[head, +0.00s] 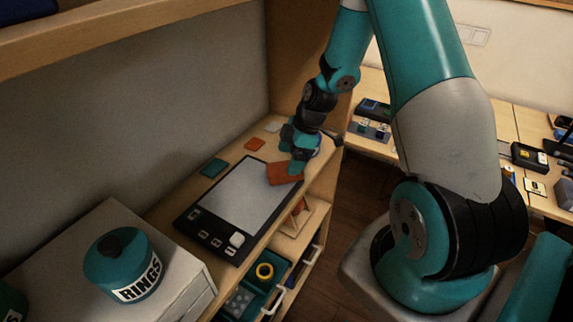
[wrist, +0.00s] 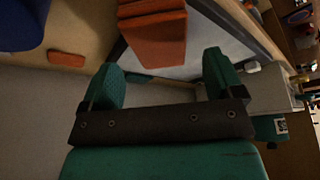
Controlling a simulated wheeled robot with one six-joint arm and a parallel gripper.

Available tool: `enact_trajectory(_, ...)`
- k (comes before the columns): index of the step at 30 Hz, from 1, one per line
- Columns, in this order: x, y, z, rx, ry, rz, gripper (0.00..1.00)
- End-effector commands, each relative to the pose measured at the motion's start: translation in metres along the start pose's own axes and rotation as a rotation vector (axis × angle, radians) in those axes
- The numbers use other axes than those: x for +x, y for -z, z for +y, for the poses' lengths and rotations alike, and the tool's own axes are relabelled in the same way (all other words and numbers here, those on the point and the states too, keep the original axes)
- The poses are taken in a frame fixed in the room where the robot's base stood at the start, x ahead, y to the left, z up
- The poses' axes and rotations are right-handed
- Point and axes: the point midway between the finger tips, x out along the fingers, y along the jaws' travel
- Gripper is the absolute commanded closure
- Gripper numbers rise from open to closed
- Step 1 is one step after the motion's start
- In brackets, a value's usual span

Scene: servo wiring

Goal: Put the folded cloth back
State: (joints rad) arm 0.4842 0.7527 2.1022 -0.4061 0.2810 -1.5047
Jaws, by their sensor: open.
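An orange folded cloth (head: 284,174) lies at the far right end of a black-framed board with a pale surface (head: 232,192), on the wooden shelf. In the wrist view the cloth (wrist: 155,42) shows layered folds and sits just beyond the fingertips. My gripper (head: 297,168) is right by the cloth in the head view, its fingers partly hidden. In the wrist view my gripper (wrist: 163,76) has its two teal fingers spread wide, with nothing between them; the cloth is in front of the gap. I cannot tell whether a finger touches it.
Small flat orange (head: 254,144), teal (head: 214,168) and pale (head: 272,127) pieces lie along the board's wall side. A teal jar marked RINGS (head: 122,266) stands on a white drawer box at the near left. The shelf's side panel (head: 305,50) rises close behind my gripper.

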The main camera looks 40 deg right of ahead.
Motion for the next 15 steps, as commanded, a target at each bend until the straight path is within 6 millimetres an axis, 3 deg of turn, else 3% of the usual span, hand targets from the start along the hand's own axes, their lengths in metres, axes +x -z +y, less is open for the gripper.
enact_trajectory(9,-0.067,-0.001,0.001,-0.001,-0.005,-0.001,0.14)
enact_trajectory(15,-0.087,0.0,0.0,0.0,-0.002,-0.001,0.14)
